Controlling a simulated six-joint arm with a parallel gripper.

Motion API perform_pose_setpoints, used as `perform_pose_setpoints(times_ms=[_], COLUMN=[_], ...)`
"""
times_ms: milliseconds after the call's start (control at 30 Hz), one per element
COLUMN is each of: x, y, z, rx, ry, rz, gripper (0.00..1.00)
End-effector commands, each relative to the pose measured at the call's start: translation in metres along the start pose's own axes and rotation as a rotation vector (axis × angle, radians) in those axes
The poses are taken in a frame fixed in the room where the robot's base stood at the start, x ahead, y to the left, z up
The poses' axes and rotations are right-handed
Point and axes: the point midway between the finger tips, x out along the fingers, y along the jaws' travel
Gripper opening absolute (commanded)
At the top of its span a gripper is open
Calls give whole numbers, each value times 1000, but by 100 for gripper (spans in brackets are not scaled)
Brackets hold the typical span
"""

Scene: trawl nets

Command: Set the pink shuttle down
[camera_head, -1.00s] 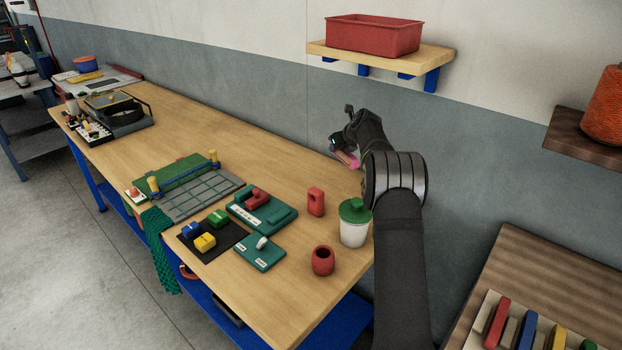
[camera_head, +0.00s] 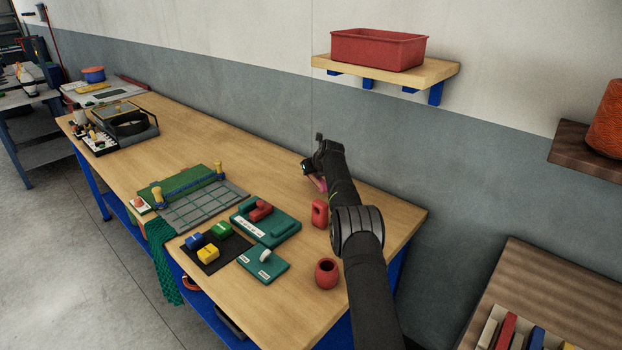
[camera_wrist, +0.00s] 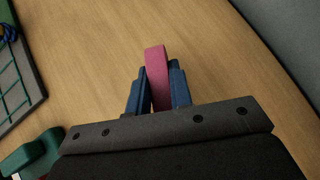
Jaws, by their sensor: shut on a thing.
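The pink shuttle (camera_wrist: 157,75) is a narrow pink bar. It stands out between the two blue fingers of my gripper (camera_wrist: 158,92) in the wrist view, with bare wooden table beyond it. In the head view my gripper (camera_head: 310,173) is over the back part of the workbench, behind the red block with a hole. A small part of the pink shuttle (camera_head: 319,184) shows there beside my dark wrist. My gripper is shut on the shuttle. I cannot tell whether the shuttle touches the table.
The workbench (camera_head: 200,135) is bare around my gripper. A red block (camera_head: 319,213) and a red cup (camera_head: 327,273) stand nearer the front. A shelf with a red bin (camera_head: 380,49) hangs above.

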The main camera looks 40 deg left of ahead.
Motion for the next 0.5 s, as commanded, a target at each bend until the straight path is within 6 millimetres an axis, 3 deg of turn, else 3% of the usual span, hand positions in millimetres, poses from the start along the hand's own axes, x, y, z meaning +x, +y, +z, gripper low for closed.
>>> perform_pose_setpoints(times_ms=[200, 500], x=[20, 22], y=[0, 0], z=[-22, -23], rx=[0, 0], ry=[1, 1], rz=[0, 0], gripper=[0, 0])
